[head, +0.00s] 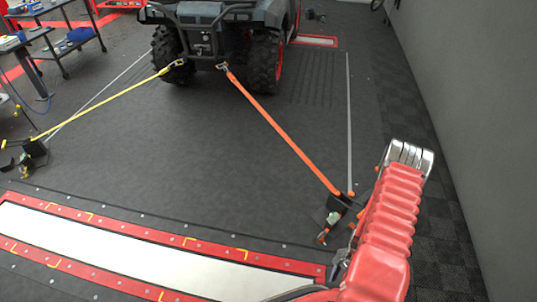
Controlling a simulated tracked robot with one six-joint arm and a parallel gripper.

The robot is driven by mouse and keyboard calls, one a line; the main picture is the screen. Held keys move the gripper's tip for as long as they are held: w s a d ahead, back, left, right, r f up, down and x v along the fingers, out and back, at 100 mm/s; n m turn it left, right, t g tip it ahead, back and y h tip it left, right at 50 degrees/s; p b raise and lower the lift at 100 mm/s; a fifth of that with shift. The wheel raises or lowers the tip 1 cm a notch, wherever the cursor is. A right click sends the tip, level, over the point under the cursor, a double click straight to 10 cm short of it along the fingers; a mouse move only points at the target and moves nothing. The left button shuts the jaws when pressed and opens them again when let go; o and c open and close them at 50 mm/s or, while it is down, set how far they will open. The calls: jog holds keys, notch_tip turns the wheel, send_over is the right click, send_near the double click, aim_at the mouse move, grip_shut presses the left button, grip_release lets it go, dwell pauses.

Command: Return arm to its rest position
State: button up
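My arm, in a red ribbed cover with a silvery metal part at its upper end, rises at the lower right of the head view. Its fingers cannot be made out, so I do not see my gripper or whether it holds anything. The arm stands close beside the ratchet (338,208) of the orange strap (283,132) in the picture, and partly overlaps that area. I cannot tell whether they touch.
The orange strap and a yellow strap (105,103) run taut from the front of a quad vehicle (212,35) to floor anchors. A red-framed pale plate (120,250) lies in front. A grey wall (470,90) stands right; tables (70,35) stand left. The middle floor is clear.

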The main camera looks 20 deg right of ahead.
jog(key=w+a+r+n+h, duration=0.1)
jog(key=w+a+r+n, duration=0.15)
jog(key=r, duration=0.85)
jog(key=w+a+r+n, duration=0.1)
jog(key=w+r+n, duration=0.3)
jog(key=r, duration=0.7)
jog(key=w+a+r+n+h, duration=0.1)
jog(key=w+r+n, duration=0.25)
jog(key=r, duration=0.75)
jog(key=s+a+r+n+t, duration=0.1)
jog(key=a+r+n+t, duration=0.1)
jog(key=a+r, duration=0.4)
jog(key=s+a+r+n+t, duration=0.2)
jog(key=a+r, duration=0.5)
jog(key=r, duration=0.8)
jog(key=s+a+r+n+t+h, duration=0.1)
jog(key=a+r+n+t, duration=0.3)
jog(key=r, duration=0.6)
jog(key=a, duration=0.2)
jog(key=shift+s+a+r+n, duration=0.2)
jog(key=shift+s+a+n, duration=0.1)
